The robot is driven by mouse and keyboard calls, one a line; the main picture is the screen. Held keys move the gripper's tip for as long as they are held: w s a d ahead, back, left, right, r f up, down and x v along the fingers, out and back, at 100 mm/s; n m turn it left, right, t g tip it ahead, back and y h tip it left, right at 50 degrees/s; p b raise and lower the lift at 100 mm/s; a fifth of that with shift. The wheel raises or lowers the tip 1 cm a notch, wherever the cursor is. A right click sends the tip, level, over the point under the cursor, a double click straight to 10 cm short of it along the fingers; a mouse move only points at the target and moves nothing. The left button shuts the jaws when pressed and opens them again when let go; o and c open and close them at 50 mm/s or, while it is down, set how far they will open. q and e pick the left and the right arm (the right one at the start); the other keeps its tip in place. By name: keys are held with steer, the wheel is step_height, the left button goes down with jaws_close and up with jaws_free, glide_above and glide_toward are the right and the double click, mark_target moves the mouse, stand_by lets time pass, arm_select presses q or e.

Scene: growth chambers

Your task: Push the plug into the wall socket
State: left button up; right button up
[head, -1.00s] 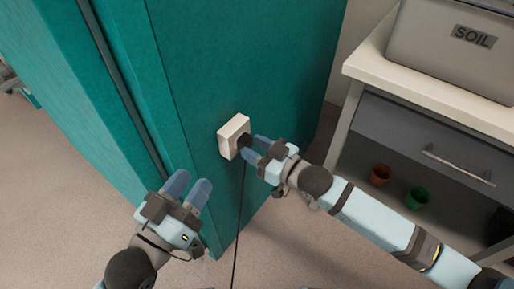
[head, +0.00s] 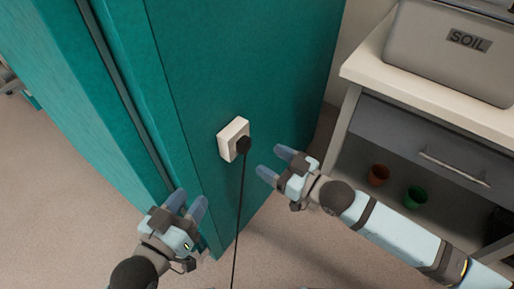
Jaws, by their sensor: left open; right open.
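The white wall socket (head: 229,143) is mounted on the teal panel in the middle of the head view. The black plug (head: 243,144) sits at the socket's right-hand face, with its cord (head: 240,200) hanging straight down. It looks seated against the socket, but how deep its pins are is hidden. My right gripper (head: 269,162) is open and empty, a short way to the right of the plug and not touching it. My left gripper (head: 187,203) is open and empty, below and left of the socket, in front of the teal panel's lower part.
At right stands a white-topped cabinet (head: 357,72) with a grey drawer (head: 400,135). A grey bin marked SOIL (head: 430,50) is on top. The floor at lower left is clear.

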arm_select(q)
steer(key=f, duration=0.1)
steer(key=a+f+g+y+p, duration=0.1)
steer(key=shift+s+a+f, duration=0.15)
steer(key=shift+s+f, duration=0.05)
steer(key=shift+f, duration=0.15)
arm_select(e)
steer(key=v, duration=0.8)
steer(key=shift+a, duration=0.1)
